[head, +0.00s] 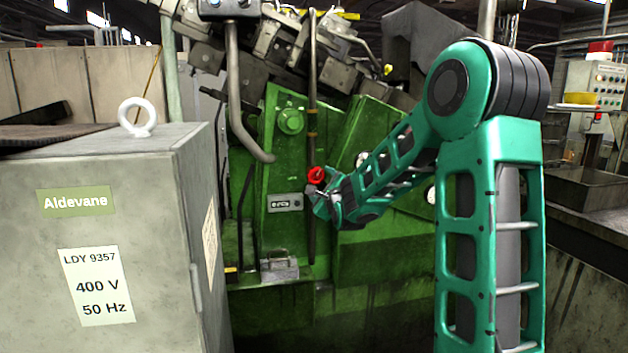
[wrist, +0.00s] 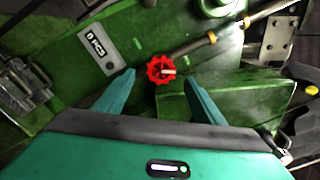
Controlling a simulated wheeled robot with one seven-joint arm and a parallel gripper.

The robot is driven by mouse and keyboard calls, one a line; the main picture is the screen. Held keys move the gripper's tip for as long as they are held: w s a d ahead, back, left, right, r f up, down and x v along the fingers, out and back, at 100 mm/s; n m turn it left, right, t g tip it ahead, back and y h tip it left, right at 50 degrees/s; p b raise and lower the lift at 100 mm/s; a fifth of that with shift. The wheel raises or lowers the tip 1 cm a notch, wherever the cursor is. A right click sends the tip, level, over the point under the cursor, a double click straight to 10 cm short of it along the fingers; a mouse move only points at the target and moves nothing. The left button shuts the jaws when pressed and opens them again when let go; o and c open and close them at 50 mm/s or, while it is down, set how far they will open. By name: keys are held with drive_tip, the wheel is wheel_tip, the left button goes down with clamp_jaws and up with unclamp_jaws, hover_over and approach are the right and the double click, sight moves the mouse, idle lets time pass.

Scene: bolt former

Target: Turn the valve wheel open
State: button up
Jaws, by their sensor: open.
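The valve wheel (head: 316,175) is small, red and scalloped. In the head view it sits on a dark vertical pipe in front of the green machine. In the wrist view the valve wheel (wrist: 161,70) shows face-on with a pale mark at its middle. My gripper (head: 318,196) is just below and beside the wheel in the head view. In the wrist view my gripper (wrist: 158,76) is open, with one teal finger on each side of the wheel. A gap shows between each finger and the wheel. How far the fingertips reach in depth is hard to tell.
A grey Aldevane cabinet (head: 95,240) with a lifting eye stands at the left. The green machine (head: 375,255) fills the back, with a dark pipe (head: 312,100) running down it. A grey latch box (head: 279,268) sits low on it. A control panel (head: 597,85) stands far right.

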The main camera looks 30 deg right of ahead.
sight(316, 176)
drive_tip(key=x, duration=0.8)
drive_tip(key=shift+d, duration=0.2)
drive_tip(key=shift+c, duration=0.3)
